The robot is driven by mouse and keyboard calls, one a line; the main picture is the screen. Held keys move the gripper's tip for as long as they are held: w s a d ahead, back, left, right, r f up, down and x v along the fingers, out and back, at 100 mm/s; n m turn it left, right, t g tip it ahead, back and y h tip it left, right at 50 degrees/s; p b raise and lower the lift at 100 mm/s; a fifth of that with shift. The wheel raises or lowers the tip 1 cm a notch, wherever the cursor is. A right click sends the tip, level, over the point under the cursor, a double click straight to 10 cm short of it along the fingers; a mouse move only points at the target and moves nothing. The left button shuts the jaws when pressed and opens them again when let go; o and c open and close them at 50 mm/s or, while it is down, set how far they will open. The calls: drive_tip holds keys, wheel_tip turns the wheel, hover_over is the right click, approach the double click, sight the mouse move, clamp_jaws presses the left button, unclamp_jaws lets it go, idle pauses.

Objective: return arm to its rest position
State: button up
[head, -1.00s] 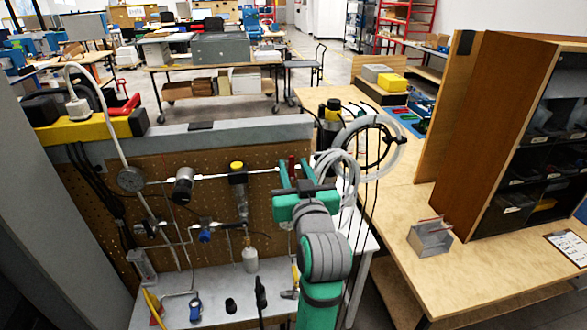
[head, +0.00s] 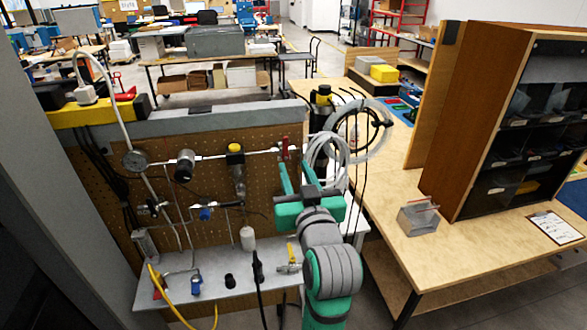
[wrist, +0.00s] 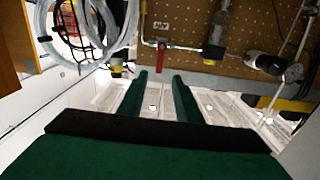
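My gripper (head: 295,168) is in front of the right end of the pegboard panel, with its green fingers apart and nothing seen between them. In the wrist view the two fingers (wrist: 160,78) also stand apart and empty. A red valve handle (head: 284,149) on the panel's upper pipe is just beyond the fingertips in the head view. I cannot tell the exact distance. My forearm hides part of the panel's lower right.
The pegboard (head: 215,170) carries pipes, a gauge (head: 135,160) and fittings above a grey shelf (head: 215,277). A coil of clear hose (head: 362,125) hangs close to the right of my gripper. A wooden bench (head: 470,250) with a tall cabinet (head: 500,130) is at right.

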drive_tip(key=shift+s+d, duration=0.15)
drive_tip(key=shift+s, duration=0.05)
drive_tip(key=shift+f, duration=0.1)
drive_tip(key=s+f+m+h, duration=0.1)
drive_tip(key=s+f, duration=0.4)
drive_tip(key=f, duration=0.5)
drive_tip(key=s+f+m+g+h, duration=0.1)
drive_tip(key=s+f, duration=0.4)
drive_tip(key=f, duration=0.4)
drive_tip(key=s+f+m+h, duration=0.1)
drive_tip(key=s+f, duration=0.4)
drive_tip(key=f, duration=0.5)
drive_tip(key=s+a+f, duration=0.2)
drive_tip(key=s+f, duration=0.1)
drive_tip(key=s, duration=1.1)
drive_tip(key=s+a+f+n+g, duration=0.1)
drive_tip(key=s+f, duration=0.2)
drive_tip(key=s, duration=1.1)
drive_tip(key=shift+s+a+f, duration=0.15)
drive_tip(key=shift+s+a, duration=0.2)
drive_tip(key=shift+a+n, duration=0.1)
drive_tip(key=shift+n, duration=0.2)
